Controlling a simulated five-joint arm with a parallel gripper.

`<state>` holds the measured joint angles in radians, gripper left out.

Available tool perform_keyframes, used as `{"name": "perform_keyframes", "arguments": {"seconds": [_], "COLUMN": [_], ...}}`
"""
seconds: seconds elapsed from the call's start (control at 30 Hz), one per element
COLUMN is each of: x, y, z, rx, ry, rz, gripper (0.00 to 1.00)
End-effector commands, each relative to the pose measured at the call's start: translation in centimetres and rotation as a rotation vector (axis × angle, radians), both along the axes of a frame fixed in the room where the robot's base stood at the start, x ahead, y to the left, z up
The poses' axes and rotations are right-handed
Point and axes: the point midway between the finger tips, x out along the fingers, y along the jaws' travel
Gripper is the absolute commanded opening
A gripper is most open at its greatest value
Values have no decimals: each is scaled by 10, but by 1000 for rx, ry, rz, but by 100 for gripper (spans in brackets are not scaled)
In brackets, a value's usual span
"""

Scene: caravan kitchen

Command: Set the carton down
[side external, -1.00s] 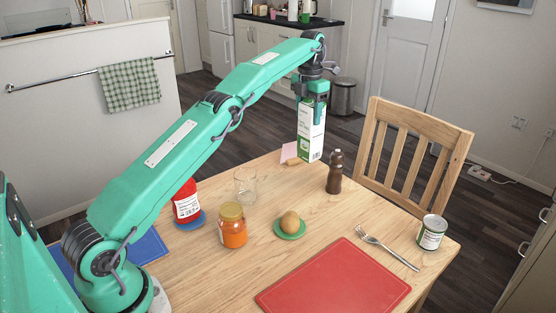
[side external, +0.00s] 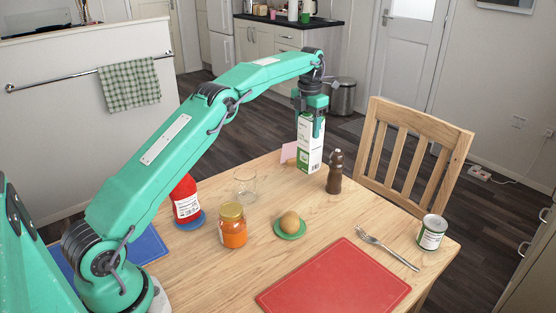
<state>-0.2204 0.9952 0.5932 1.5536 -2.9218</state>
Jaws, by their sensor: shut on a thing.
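The carton (side external: 309,152) is white with green panels and stands upright at the far side of the wooden table (side external: 330,225). My gripper (side external: 311,120) is above it, pointing down, with its fingers shut on the carton's upper part. The carton's bottom end is at or very close to the tabletop; I cannot tell whether it touches. A brown pepper mill (side external: 335,172) stands just right of the carton, apart from it. A pink card (side external: 290,152) is just left of it.
A glass (side external: 245,183), an orange jar (side external: 232,226), a red container (side external: 186,200) on a blue coaster, a potato-like item (side external: 289,222) on a green saucer, a red mat (side external: 335,280), a fork (side external: 388,248) and a can (side external: 432,232) are on the table. A wooden chair (side external: 418,150) stands behind.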

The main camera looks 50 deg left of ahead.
Motion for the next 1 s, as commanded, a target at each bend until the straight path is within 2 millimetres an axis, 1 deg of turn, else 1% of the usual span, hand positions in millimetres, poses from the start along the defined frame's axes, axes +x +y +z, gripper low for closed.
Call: {"name": "perform_keyframes", "arguments": {"seconds": [0.03, 0.27, 0.4, 0.6, 0.7, 1.0], "x": [1, 1, 0, 0, 0, 0], "y": [0, 0, 0, 0, 0, 0], "z": [2, 0, -7, -27, -33, -34], "rx": [1, 1, 1, 1, 1, 1], "ry": [-6, -6, -5, -4, -5, -6], "rz": [0, 0, 0, 0, 0, 0], "gripper": [0, 0, 0, 0, 0, 0]}}
